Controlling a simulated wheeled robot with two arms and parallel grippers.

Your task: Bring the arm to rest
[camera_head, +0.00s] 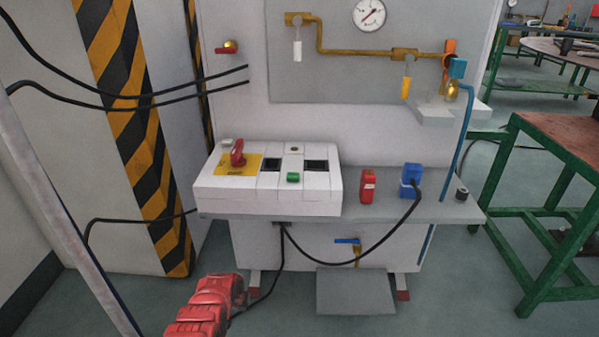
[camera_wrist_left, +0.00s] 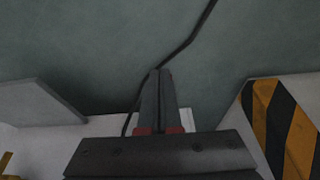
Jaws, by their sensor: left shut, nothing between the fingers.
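My left gripper (camera_head: 242,297) is low in the head view, at the end of my red left arm. It is in front of the white generator cabinet (camera_head: 257,245), below its control box, and appears apart from it. In the left wrist view my left gripper (camera_wrist_left: 160,75) is shut and empty, its dark fingers pressed together over the grey-green floor. My right gripper is in neither view.
The control box (camera_head: 268,205) has a red rotary switch (camera_head: 237,153) and a green button (camera_head: 293,177). A black cable (camera_head: 275,275) hangs near my gripper. A striped post (camera_head: 135,125) stands left, a green-framed table (camera_head: 560,215) right. Floor (camera_head: 450,300) is clear at lower right.

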